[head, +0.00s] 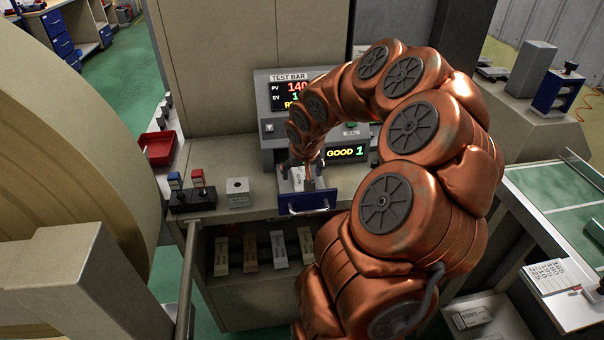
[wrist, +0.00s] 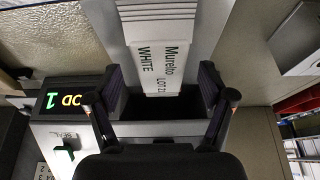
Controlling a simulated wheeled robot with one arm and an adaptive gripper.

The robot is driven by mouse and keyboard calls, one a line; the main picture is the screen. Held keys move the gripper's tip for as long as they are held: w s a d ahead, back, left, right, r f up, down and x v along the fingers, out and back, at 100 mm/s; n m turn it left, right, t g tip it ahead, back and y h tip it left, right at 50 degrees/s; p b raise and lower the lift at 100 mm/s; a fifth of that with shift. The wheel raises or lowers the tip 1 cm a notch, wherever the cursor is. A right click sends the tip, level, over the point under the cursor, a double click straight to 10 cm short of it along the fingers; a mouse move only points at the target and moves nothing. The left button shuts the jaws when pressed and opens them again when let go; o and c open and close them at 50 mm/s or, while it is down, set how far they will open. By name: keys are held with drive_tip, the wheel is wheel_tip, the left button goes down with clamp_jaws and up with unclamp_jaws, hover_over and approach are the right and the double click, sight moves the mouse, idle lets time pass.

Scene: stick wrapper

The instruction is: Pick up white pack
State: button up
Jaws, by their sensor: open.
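The white pack (wrist: 160,62) is large in the wrist view, with printed text reading Murelto, LOT and WHITE. It lies over a dark opening, its printed end facing my gripper (wrist: 161,92). My gripper is open, with one finger on each side of the pack's near end and visible gaps between. In the head view my gripper (head: 306,181) is low over a blue-fronted drawer (head: 308,202) of the test machine. A little of the white pack (head: 298,178) shows there; my arm and gripper hide the rest.
The machine (head: 262,112) has lit displays, one reading GOOD 1. A switch box (head: 192,198) and a small light block (head: 238,193) stand left of the drawer. Several packs, one white (head: 279,249), stand on the shelf below. A red tray (head: 159,148) is farther left.

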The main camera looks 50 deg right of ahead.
sight(302, 177)
drive_tip(key=c, duration=1)
drive_tip(key=shift+r+b, duration=0.25)
drive_tip(key=shift+b, duration=0.2)
wheel_tip(302, 177, up, 6)
drive_tip(key=shift+s+a+f+b, duration=0.1)
drive_tip(key=shift+f+b, duration=0.15)
drive_tip(key=shift+b, duration=0.3)
drive_tip(key=shift+r, duration=0.3)
drive_tip(key=shift+s+a+r, duration=0.1)
drive_tip(key=shift+s, duration=0.05)
drive_tip(key=s+a+b, duration=0.1)
drive_tip(key=s+a, duration=0.3)
drive_tip(key=s, duration=0.1)
drive_tip(key=s+a+b, duration=0.2)
drive_tip(key=s+a, duration=0.1)
drive_tip(key=s, duration=0.2)
drive_tip(key=s+a+b, duration=0.2)
drive_tip(key=s+a, duration=0.2)
drive_tip(key=s, duration=0.1)
drive_tip(key=shift+s+a, duration=0.2)
drive_tip(key=shift+a, duration=0.15)
